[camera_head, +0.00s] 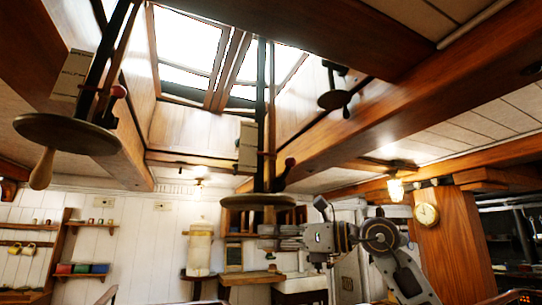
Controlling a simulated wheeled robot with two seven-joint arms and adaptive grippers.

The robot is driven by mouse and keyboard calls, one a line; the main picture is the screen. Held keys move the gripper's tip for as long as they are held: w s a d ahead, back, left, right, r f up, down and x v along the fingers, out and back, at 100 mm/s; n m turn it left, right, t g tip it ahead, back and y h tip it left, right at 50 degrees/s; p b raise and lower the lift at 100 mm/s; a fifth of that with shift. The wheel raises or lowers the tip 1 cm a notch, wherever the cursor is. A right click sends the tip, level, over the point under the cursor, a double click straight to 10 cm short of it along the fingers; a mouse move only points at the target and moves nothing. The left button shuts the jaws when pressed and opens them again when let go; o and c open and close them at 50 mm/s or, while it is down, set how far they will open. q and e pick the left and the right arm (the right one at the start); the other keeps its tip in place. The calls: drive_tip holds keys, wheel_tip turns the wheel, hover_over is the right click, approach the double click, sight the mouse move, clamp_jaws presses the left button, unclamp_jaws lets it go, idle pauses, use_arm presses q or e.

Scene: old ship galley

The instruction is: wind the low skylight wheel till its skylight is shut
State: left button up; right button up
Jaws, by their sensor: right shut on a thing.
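The skylight (188,42) is bright, with wooden frames, at the top of the head view. I cannot tell how far its panes stand open. A dark round wheel (258,201) hangs level in the middle on a long dark shaft (260,120), the lowest wheel in the picture. My right gripper (272,237) is just under this wheel's right side. It is shut on what seems to be the wheel's handle, which the fingers hide. My left gripper is not in view.
A nearer wheel (70,135) with a wooden handle (42,168) hangs at the left. A smaller wheel (336,99) hangs farther right. A large beam (400,105) crosses the upper right. A wooden post (462,240) with a clock (426,214) stands right of my arm.

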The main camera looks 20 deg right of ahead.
drive_tip(key=shift+r, duration=0.1)
drive_tip(key=shift+w+a+r+p, duration=0.1)
drive_tip(key=shift+w+a+p, duration=0.1)
drive_tip(key=shift+a+p, duration=0.3)
drive_tip(key=a, duration=0.1)
drive_tip(key=w+a, duration=0.1)
drive_tip(key=w+a+p, duration=0.1)
drive_tip(key=a, duration=0.1)
drive_tip(key=shift+w+a, duration=0.1)
drive_tip(key=w+p, duration=0.1)
drive_tip(key=w+a+p, duration=0.1)
drive_tip(key=w, duration=0.1)
drive_tip(key=w+a, duration=0.1)
drive_tip(key=shift+w+a+p, duration=0.1)
drive_tip(key=shift+w+p, duration=0.05)
drive_tip(key=shift+p, duration=0.25)
